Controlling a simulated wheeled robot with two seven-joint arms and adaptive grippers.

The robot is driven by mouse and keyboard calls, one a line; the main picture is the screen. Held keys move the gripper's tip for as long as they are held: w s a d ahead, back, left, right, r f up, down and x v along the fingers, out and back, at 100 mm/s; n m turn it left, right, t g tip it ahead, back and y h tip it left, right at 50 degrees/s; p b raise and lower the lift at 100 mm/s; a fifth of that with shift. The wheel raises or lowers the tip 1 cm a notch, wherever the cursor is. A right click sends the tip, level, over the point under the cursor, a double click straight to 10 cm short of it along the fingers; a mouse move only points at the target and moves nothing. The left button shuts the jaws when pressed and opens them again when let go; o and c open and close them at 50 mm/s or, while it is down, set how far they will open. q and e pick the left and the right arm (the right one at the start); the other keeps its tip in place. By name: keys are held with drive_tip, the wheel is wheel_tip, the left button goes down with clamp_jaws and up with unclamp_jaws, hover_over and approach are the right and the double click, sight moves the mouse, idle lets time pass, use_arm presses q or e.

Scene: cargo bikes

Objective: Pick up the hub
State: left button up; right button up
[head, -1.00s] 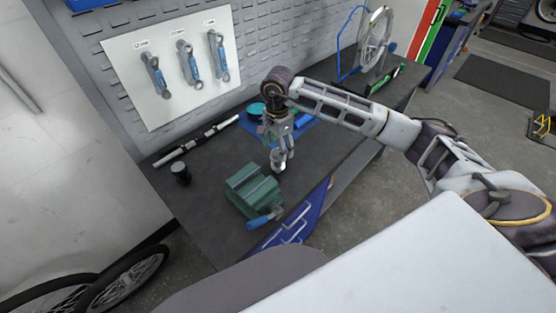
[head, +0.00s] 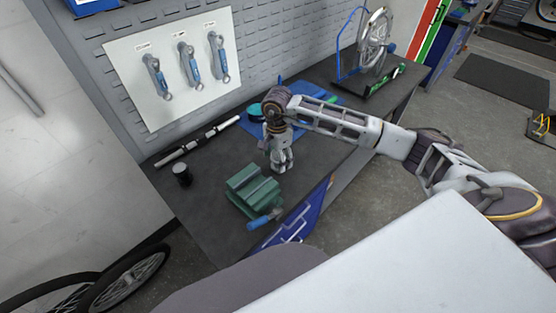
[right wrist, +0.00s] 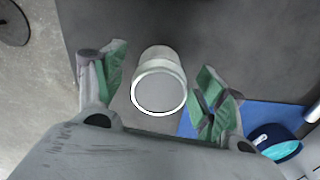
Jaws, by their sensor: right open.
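A pale silver cylinder with a bright round rim, apparently the hub (right wrist: 160,82), stands on the dark workbench (head: 225,160). In the right wrist view it lies between the two spread fingers of my right gripper (right wrist: 162,92), with a gap on each side. In the head view my right gripper (head: 280,165) points down just behind the green vise and mostly hides the cylinder. The right gripper is open and holds nothing. My left gripper is not in view.
The green vise (head: 250,190) sits close in front of my right gripper. A small black cylinder (head: 182,174) and a black-and-silver bar (head: 197,140) lie to the left. A blue mat (head: 315,106) with a teal roll (head: 255,112) is behind. A wheel stand (head: 375,82) is farther right.

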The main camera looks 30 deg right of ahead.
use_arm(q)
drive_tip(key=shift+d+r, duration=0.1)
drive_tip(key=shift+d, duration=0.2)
use_arm(e)
drive_tip(key=shift+f, duration=0.4)
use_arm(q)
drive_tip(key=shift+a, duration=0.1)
use_arm(e)
drive_tip(key=c, duration=1.3)
drive_tip(key=shift+r, duration=0.2)
wheel_tip(320, 180, up, 8)
drive_tip(key=shift+w+r+b, duration=0.1)
drive_tip(key=shift+r+b, duration=0.15)
drive_tip(key=shift+b, duration=0.45)
drive_tip(key=shift+r, duration=0.5)
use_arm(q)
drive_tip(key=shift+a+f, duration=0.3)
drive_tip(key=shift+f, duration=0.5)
use_arm(e)
drive_tip(key=shift+r, duration=0.1)
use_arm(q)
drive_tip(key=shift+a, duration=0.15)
